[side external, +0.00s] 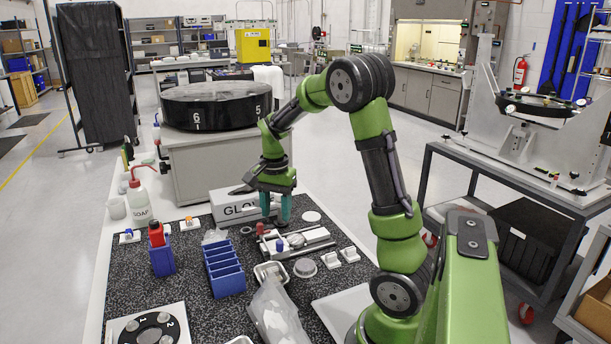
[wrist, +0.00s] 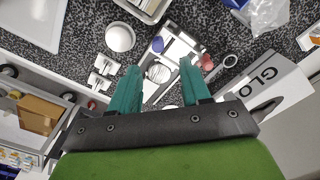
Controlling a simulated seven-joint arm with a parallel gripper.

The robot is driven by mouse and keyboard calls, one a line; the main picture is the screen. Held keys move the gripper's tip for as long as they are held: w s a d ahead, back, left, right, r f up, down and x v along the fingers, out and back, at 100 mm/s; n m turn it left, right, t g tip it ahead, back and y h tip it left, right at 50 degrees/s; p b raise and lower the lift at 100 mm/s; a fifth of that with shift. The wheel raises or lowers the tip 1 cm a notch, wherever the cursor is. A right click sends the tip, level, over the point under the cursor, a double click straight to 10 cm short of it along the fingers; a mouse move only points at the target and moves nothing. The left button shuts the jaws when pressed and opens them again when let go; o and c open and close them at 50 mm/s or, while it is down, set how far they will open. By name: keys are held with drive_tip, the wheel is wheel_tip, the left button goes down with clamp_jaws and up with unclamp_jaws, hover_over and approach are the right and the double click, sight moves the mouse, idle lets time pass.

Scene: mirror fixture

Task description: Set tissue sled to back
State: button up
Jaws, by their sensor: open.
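A pale fixture with rails (side external: 318,236) lies on the speckled mat, with a blue part, a red part and a round metallic disc (side external: 297,241) on it. In the wrist view the disc (wrist: 158,73) shows between the fingers, with the blue part (wrist: 157,45) beyond it and the red part (wrist: 206,62) to the right. I cannot tell which piece is the tissue sled. My gripper (side external: 276,218) points down, open and empty, over the fixture's area; its teal fingers also show in the wrist view (wrist: 160,68). The fingers hide part of the fixture.
A glove box (side external: 238,209) stands close behind my gripper. A blue rack (side external: 224,270), a blue holder (side external: 162,262) with a red bottle, and a white tray (side external: 271,273) are nearby. A grey round lid (side external: 305,267) and small white blocks (side external: 340,257) lie beside the fixture.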

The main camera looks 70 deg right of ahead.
wheel_tip(320, 180, up, 7)
idle(0.3)
drive_tip(key=s+a+r+n+t+y, duration=0.1)
drive_tip(key=s+a+r+n+t, duration=0.1)
drive_tip(key=a+n, duration=0.5)
drive_tip(key=s+a+r+n+t+y, duration=0.1)
drive_tip(key=s+a+n+t, duration=0.4)
drive_tip(key=a, duration=1.2)
drive_tip(key=shift+s+r+n, duration=0.35)
drive_tip(key=shift+s+n, duration=0.4)
drive_tip(key=shift+n, duration=0.25)
drive_tip(key=shift+o, duration=0.5)
